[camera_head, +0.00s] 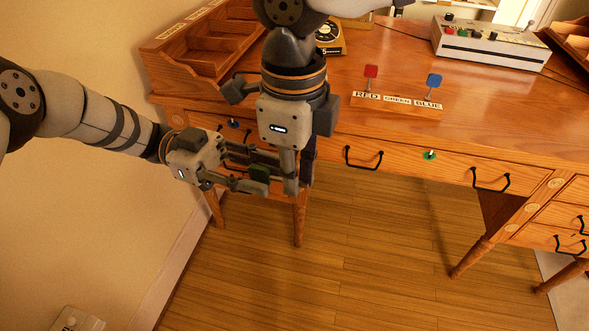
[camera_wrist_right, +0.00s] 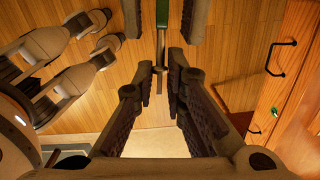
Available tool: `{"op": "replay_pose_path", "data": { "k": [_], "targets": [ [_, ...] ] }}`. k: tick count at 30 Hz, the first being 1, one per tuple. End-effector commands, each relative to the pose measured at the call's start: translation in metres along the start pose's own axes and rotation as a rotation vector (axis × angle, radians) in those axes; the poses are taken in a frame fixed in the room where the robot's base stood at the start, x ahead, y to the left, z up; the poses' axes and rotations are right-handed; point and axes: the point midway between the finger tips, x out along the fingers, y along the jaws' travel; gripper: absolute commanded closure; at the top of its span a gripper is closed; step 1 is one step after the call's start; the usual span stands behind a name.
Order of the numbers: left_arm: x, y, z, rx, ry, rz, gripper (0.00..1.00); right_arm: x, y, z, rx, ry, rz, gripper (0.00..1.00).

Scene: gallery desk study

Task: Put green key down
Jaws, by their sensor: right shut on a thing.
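The green key (camera_wrist_right: 162,18) shows in the right wrist view as a green strip with a thin grey shaft, between the fingers of my right gripper (camera_wrist_right: 160,70). In the head view my right gripper (camera_head: 297,180) points down in front of the desk, shut on the key, which I cannot clearly make out there. My left gripper (camera_head: 252,173) comes in from the left, fingers apart, close beside the right one. A dark green patch by its fingertips may be a pad or part of the key. The key stand (camera_head: 397,104), labelled RED, GREEN, BLUE, holds a red key (camera_head: 371,72) and a blue key (camera_head: 434,81); its middle place is empty.
The wooden desk (camera_head: 480,115) has a green lock (camera_head: 430,155) and a blue lock (camera_head: 233,124) on its front, among black drawer handles (camera_head: 363,160). A wooden organiser (camera_head: 195,55) stands at the back left, a control box (camera_head: 490,45) at the back right. The floor below is clear.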

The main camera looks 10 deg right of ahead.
Motion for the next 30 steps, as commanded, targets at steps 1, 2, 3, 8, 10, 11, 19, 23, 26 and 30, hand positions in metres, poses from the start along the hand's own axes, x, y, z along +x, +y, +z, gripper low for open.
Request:
{"op": "replay_pose_path", "data": {
  "k": [1,2,3,8,10,11,19,23,26,30],
  "targets": [
    [0.000,0.000,0.000,0.000,0.000,0.000,0.70,0.000,0.000,0.000,0.000,0.000,0.000,1.00],
    [0.000,0.000,0.000,0.000,0.000,0.000,0.70,0.000,0.000,0.000,0.000,0.000,0.000,1.00],
    [0.000,0.000,0.000,0.000,0.000,0.000,0.70,0.000,0.000,0.000,0.000,0.000,0.000,1.00],
    [-0.022,0.000,0.001,0.002,-0.001,-0.004,0.70,0.000,0.000,0.000,0.000,0.000,0.000,1.00],
    [-0.038,-0.001,0.001,0.002,-0.002,-0.004,0.70,0.000,0.000,0.000,0.000,0.000,0.000,1.00],
    [-0.045,-0.001,0.001,0.002,-0.003,-0.003,0.70,0.000,0.000,0.000,0.000,0.000,0.000,1.00],
    [-0.070,-0.005,0.004,-0.003,0.028,-0.044,0.70,0.000,0.000,0.000,0.000,0.000,0.000,1.00],
    [-0.052,-0.039,0.034,-0.069,0.160,-0.390,0.70,0.000,0.000,0.000,0.000,0.000,0.000,1.00],
    [-0.057,-0.057,0.099,-0.261,0.153,-0.815,0.70,0.000,0.000,0.000,0.000,0.000,0.000,1.00],
    [-0.073,-0.020,0.188,-0.562,-0.015,-1.178,0.70,0.000,0.000,0.000,0.000,0.000,0.000,1.00]
  ]
}}
